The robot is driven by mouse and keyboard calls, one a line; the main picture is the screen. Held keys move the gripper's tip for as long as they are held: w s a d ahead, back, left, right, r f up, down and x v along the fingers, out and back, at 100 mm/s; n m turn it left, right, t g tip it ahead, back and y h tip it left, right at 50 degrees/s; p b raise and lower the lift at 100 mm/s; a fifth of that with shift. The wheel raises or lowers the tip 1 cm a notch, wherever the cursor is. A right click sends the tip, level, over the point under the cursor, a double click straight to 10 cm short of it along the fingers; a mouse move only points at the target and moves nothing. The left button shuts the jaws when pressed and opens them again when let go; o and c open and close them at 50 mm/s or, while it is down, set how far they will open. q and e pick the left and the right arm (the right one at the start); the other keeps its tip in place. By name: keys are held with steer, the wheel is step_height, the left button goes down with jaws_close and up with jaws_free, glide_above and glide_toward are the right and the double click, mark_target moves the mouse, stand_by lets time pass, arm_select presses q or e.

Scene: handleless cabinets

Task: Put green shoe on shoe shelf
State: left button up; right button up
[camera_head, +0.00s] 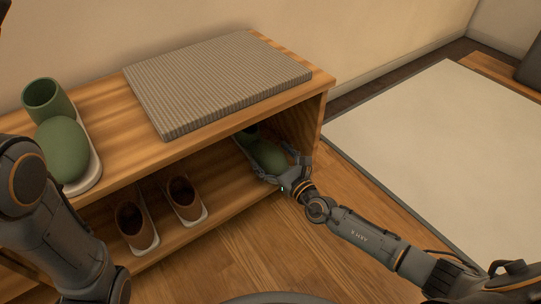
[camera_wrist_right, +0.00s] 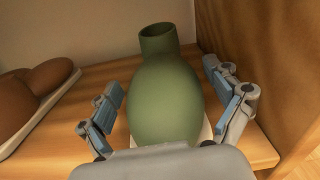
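One green shoe (camera_head: 268,154) is inside the wooden shelf's lower compartment (camera_head: 222,185), near its right side wall. In the right wrist view the green shoe (camera_wrist_right: 165,100) stands upright on its pale sole on the wood. My right gripper (camera_head: 282,168) reaches into the compartment. Its fingers (camera_wrist_right: 162,88) are spread on both sides of the shoe, with a visible gap on each side. Another green shoe (camera_head: 62,150) stands on the shelf's top at the left. My left arm shows at the left, but its gripper is out of view.
A pair of brown shoes (camera_head: 131,217) (camera_head: 183,191) stands in the lower compartment, left of the green shoe. A grey textured cushion (camera_head: 215,85) lies on the shelf top. A pale rug (camera_head: 440,140) covers the floor at the right.

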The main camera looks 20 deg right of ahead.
steer(key=shift+f, duration=0.1)
steer(key=shift+s+d, duration=0.1)
steer(key=shift+s, duration=0.15)
steer(key=v, duration=1.1)
steer(key=shift+s, duration=0.25)
